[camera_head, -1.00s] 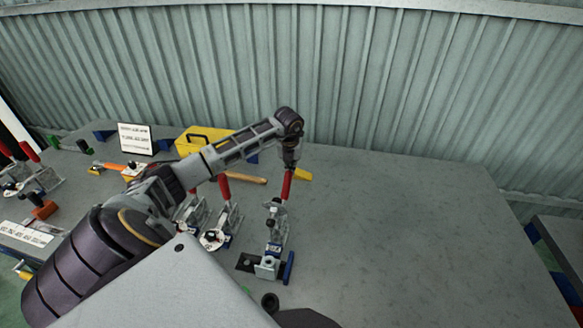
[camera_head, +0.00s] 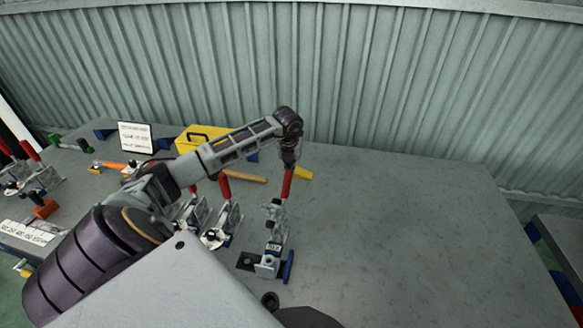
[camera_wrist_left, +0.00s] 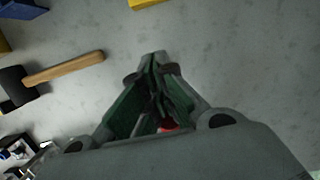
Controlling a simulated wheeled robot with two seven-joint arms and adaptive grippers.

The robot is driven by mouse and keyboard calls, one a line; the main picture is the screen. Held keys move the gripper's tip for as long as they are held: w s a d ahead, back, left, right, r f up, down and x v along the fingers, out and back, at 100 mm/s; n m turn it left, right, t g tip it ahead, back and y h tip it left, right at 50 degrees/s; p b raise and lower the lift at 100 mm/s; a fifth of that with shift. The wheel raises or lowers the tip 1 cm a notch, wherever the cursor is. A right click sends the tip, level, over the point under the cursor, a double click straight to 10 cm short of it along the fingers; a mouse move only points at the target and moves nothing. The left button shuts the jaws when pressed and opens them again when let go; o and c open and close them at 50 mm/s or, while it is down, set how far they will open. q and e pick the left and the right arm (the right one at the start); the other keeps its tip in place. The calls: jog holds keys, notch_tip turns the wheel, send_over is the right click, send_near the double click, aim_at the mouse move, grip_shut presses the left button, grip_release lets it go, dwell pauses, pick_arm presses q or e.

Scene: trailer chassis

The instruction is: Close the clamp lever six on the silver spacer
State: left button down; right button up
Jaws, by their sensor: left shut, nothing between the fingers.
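The clamp (camera_head: 275,230) at the right end of the row has a red lever handle (camera_head: 287,184) standing nearly upright. Its silver metal body carries a small dark label and sits on a dark base plate beside a blue part. I cannot make out the silver spacer for certain. My left gripper (camera_head: 290,163) is shut and empty, pointing down at the top of the red handle. In the left wrist view the finger tips (camera_wrist_left: 153,58) are together, and a bit of the red handle (camera_wrist_left: 168,124) shows behind them. I cannot tell whether they touch. My right gripper is out of view.
Two similar clamps with red handles (camera_head: 225,188) stand just left, partly behind my arm. The table (camera_head: 400,230) to the right is clear.

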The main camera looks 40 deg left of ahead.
pick_arm(q)
jog(key=shift+s+d+f, duration=0.25)
jog(key=shift+s+f, duration=0.05)
jog(key=shift+s, duration=0.1)
jog(key=shift+s+d+r+p, duration=0.3)
jog(key=shift+s+r+p, duration=0.15)
jog(key=shift+s+r, duration=0.1)
jog(key=shift+s+d+r+p, duration=0.3)
jog(key=shift+s+r+p, duration=0.1)
jog(key=shift+s+r, duration=0.15)
jog(key=shift+r, duration=0.35)
jog(key=shift+w+a, duration=0.1)
jog(key=shift+w, duration=0.05)
jog(key=shift+r, duration=0.15)
